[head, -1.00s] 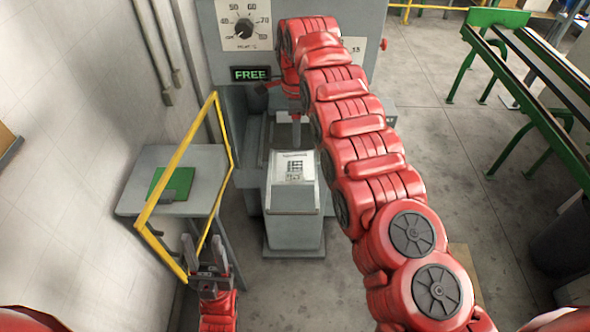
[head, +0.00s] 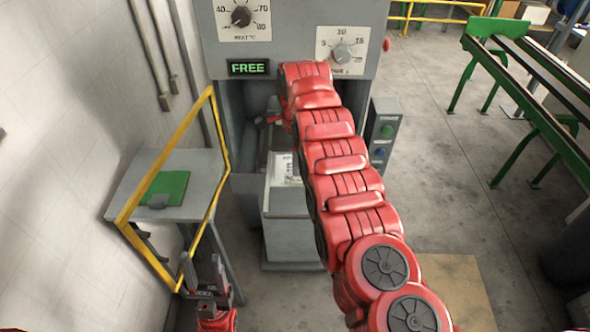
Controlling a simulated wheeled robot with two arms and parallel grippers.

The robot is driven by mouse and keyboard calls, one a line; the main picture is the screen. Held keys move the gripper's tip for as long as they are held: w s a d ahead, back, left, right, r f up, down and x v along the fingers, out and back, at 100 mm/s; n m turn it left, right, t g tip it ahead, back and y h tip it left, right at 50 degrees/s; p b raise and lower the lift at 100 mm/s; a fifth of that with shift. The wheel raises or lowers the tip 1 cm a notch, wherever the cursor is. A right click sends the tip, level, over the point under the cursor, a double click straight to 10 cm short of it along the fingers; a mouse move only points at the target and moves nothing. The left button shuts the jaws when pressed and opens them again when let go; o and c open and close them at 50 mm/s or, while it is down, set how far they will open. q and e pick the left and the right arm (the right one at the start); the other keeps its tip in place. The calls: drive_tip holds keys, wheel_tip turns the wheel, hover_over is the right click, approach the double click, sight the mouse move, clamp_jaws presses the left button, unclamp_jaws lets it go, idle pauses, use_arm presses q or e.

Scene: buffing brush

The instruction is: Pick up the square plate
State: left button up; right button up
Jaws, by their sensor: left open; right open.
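I cannot tell for sure which thing is the square plate. A green square (head: 176,184) lies flat on the grey side table at left, with a small grey block (head: 158,201) at its front edge. My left gripper (head: 207,272) is low, in front of that table near the yellow rail, open and empty with its fingers pointing up. A pale printed sheet or panel (head: 283,170) on the grey pedestal is partly covered by that arm.
The grey machine (head: 291,30) has a lit FREE sign (head: 248,68). A button box (head: 383,133) stands right of it. Green rails (head: 540,160) stand at far right; floor between is clear.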

wheel_tip(320, 180, down, 3)
drive_tip(key=shift+s+a+f+p, duration=0.1)
drive_tip(key=shift+s+f+p, duration=0.1)
drive_tip(key=shift+p, duration=0.85)
drive_tip(key=shift+w+f, duration=0.1)
drive_tip(key=shift+f, duration=0.2)
clamp_jaws()
